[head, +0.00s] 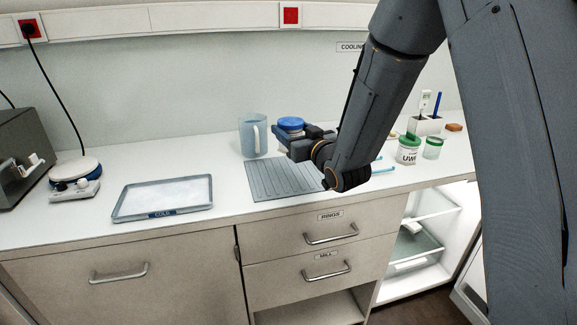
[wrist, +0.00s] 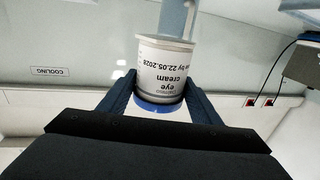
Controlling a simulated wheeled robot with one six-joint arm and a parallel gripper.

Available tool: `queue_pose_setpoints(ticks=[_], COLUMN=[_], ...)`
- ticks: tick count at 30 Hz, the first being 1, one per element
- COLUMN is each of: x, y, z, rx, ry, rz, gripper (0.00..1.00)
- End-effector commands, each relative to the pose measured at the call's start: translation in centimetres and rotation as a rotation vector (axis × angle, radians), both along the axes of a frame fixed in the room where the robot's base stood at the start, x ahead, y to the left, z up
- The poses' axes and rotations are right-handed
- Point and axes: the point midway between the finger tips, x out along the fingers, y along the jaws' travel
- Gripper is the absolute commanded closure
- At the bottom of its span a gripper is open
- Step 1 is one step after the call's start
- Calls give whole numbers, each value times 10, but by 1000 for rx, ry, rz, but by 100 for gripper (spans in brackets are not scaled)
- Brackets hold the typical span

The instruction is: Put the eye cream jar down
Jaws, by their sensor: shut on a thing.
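The eye cream jar is held in my gripper. In the wrist view the eye cream jar (wrist: 163,70) has a white label reading "eye cream" with a date, and its blue lid is at the lower end in that picture. Both fingers of my gripper (wrist: 160,98) press on its sides. In the head view the blue lid of the jar (head: 291,123) shows on top, and my gripper (head: 290,138) covers much of the body. The jar appears above the back of the grey ribbed mat (head: 275,187); I cannot tell whether it touches anything below.
A blue-grey mug (head: 247,136) stands just left of the jar. A tray marked COLD (head: 140,212) and a small scale-like device (head: 75,178) are further left. White jars with green (head: 407,152) stand right of my arm. The counter between tray and mat is clear.

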Motion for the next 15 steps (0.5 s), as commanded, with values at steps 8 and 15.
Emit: queue_pose_setpoints(ticks=[8,15], x=[0,0], y=[-1,-2], z=[-31,-56], rx=[0,0], ry=[4,-1], rz=[-2,-2], gripper=[73,73])
